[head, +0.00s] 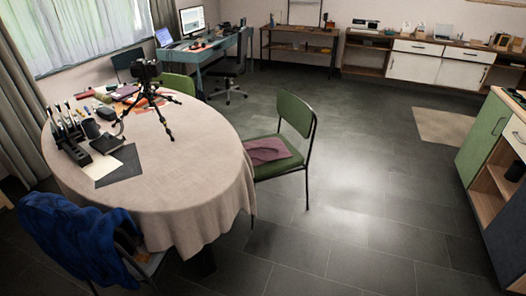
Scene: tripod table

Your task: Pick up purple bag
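The purple bag (265,151) lies flat on the seat of a green chair (295,112) to the right of the round table. It looks dark purple and soft, and the chair's backrest stands to its right. The tablecloth edge is close to its left side. Neither of my grippers shows in the head view.
The round table (190,170) with a beige cloth bears a camera on a tripod (148,75), pens and papers. A blue jacket (75,235) hangs on a chair at the front left. A green cabinet (485,140) stands at the right. The tiled floor between is clear.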

